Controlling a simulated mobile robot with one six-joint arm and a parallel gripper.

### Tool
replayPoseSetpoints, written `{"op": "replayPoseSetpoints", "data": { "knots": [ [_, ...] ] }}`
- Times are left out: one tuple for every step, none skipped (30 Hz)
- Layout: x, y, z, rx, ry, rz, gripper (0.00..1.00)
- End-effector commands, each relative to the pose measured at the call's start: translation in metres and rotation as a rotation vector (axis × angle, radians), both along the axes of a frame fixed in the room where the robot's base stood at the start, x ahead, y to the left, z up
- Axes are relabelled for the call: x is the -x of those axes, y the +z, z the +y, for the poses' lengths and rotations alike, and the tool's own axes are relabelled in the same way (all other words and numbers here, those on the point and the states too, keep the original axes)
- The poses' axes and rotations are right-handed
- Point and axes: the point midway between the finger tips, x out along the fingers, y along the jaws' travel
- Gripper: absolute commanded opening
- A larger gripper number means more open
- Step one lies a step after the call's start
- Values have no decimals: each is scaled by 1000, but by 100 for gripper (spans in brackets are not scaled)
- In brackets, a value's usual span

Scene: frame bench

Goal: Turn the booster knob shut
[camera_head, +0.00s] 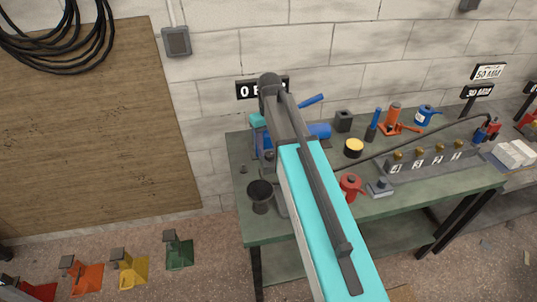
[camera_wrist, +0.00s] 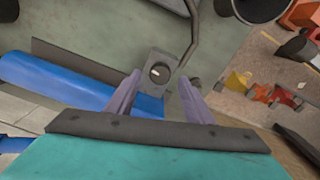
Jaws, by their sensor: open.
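A dark knob (camera_wrist: 159,73) with a pale mark on its round face sits on a small grey block in the wrist view. It lies between and just beyond the fingertips of my gripper (camera_wrist: 161,80), which is open, one finger on each side. I cannot tell whether the fingers touch it. A blue cylinder (camera_wrist: 70,82) lies beside it on the left; it shows in the head view (camera_head: 320,130) on the bench's back left. In the head view my arm hides the knob and most of my gripper.
The green bench (camera_head: 245,222) carries a black funnel-like cup (camera_head: 260,192), a red can (camera_head: 350,185), a yellow-topped tin (camera_head: 353,148) and a numbered valve rail (camera_head: 437,165). A dark bent rod (camera_wrist: 190,32) runs close to the knob. Coloured stands (camera_head: 127,268) are on the floor left.

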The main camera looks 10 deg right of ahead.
Motion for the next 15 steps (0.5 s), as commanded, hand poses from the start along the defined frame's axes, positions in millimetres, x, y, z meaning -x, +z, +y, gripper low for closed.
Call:
{"op": "replayPoseSetpoints", "data": {
  "knots": [
    [0, -8, 0, 0, 0, 0, 48],
    [0, -11, 0, 0, 0, 1, 48],
    [0, -14, 0, 0, 0, 1, 48],
    [0, -16, 0, 0, 0, 1, 48],
    [0, -18, 0, 0, 1, 1, 48],
    [0, -20, 0, 0, 1, 1, 48],
    [0, -21, 0, 0, 1, 1, 48],
    [0, -22, 0, 0, 1, 1, 48],
    [0, -23, 1, 0, 1, 1, 48],
    [0, -24, 1, 0, 1, 1, 48],
    [0, -25, 1, 0, 1, 1, 48],
    [0, -25, 1, 0, 1, 1, 48],
    [0, -25, 1, 0, 1, 0, 48],
    [0, -25, 1, 0, 1, 0, 48],
    [0, -25, 1, 0, 1, 0, 48]
  ]
}}
